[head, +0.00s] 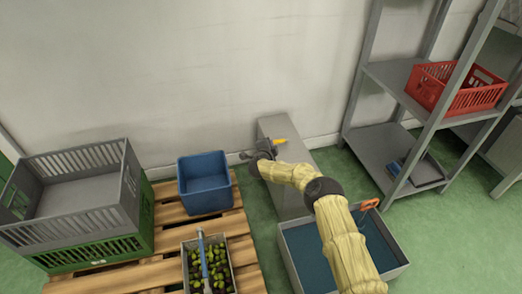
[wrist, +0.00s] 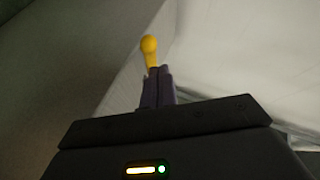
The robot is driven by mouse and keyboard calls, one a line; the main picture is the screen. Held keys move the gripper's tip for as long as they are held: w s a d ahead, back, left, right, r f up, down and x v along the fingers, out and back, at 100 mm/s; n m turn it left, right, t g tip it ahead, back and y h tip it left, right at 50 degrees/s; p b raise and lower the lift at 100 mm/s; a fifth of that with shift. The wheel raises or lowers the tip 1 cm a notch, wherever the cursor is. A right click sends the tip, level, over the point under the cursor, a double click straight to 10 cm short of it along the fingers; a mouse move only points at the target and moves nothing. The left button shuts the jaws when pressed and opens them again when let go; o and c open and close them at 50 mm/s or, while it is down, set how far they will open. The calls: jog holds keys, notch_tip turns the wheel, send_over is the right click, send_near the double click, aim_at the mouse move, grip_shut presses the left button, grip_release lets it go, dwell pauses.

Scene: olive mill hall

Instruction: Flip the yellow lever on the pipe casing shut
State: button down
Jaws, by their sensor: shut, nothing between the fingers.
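The yellow lever (head: 279,141) is on the grey pipe casing (head: 292,200), near its far end by the wall. It shows small in the head view. In the wrist view the lever (wrist: 149,46) has a rounded knob on a short stem, just beyond my fingertips. My gripper (wrist: 159,70) is shut and empty, with its fingers together in line with the lever's stem. I cannot tell whether they touch it. In the head view my gripper (head: 247,156) is at the casing's left side, and my arm covers part of the casing.
A blue bin (head: 205,183), a crate of olives (head: 207,266) and stacked grey and green crates (head: 75,205) stand on a wooden pallet (head: 165,244) at left. A grey-rimmed blue tub (head: 297,255) lies under my arm. A shelf rack (head: 385,75) with a red basket (head: 455,88) is at right.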

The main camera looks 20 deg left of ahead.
jog(key=a+p+v, duration=0.1)
jog(key=p+v, duration=0.6)
jog(key=v, duration=0.4)
jog(key=shift+s+a+r, duration=0.4)
jog(key=shift+a+r, duration=0.05)
jog(key=shift+a, duration=0.1)
